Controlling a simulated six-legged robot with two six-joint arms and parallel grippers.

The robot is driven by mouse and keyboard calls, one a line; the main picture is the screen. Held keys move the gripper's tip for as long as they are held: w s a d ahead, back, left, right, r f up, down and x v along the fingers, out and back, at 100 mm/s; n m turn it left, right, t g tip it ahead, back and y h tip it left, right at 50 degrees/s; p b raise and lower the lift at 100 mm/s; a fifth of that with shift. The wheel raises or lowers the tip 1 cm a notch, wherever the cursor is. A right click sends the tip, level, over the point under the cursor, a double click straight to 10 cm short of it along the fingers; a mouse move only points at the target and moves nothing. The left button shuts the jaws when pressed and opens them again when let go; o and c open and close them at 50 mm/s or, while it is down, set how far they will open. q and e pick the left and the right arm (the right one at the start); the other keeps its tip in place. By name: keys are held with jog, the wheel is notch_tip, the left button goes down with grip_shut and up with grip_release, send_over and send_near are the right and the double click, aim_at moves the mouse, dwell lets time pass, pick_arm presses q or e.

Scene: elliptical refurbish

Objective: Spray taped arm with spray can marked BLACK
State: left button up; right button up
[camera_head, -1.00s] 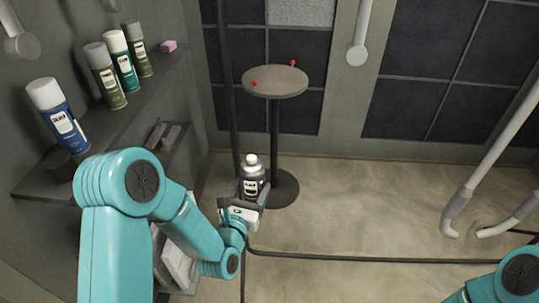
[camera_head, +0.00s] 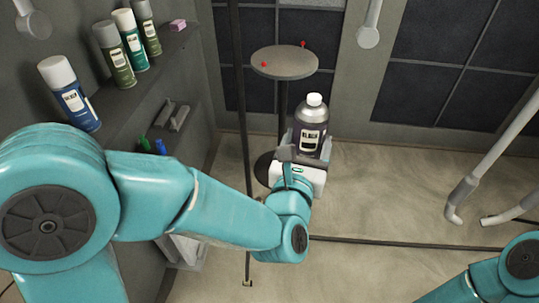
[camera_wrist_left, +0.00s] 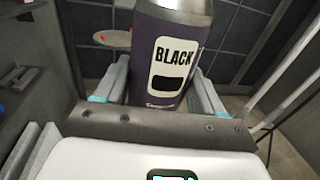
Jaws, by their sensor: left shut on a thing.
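A dark spray can (camera_head: 311,122) with a white cap stands upright in my left gripper (camera_head: 310,146). In the left wrist view the can (camera_wrist_left: 172,55) sits between the two fingers, and its white label reads BLACK. My left gripper is shut on it and holds it in front of the round table. A pale jointed arm (camera_head: 487,172) stands at the right, apart from the can; I cannot make out tape on it. My right arm shows only in the lower right corner, and its gripper is out of view.
A small round table (camera_head: 284,62) with red pieces stands behind the can. Several other spray cans, including a blue one (camera_head: 70,93), stand on the left wall shelf (camera_head: 127,97). A dark cable (camera_head: 400,244) crosses the floor. Floor (camera_head: 385,190) right of the gripper is clear.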

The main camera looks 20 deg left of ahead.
pick_arm(q)
jog(key=s+d+r+m+h, duration=0.2)
jog(key=s+d+r+h, duration=0.15)
jog(key=d+r, duration=0.4)
jog(key=w+p, duration=0.2)
jog(key=w, duration=0.2)
jog(key=shift+w+a+p, duration=0.15)
jog(key=shift+w+p, duration=0.15)
jog(key=shift+w, duration=0.05)
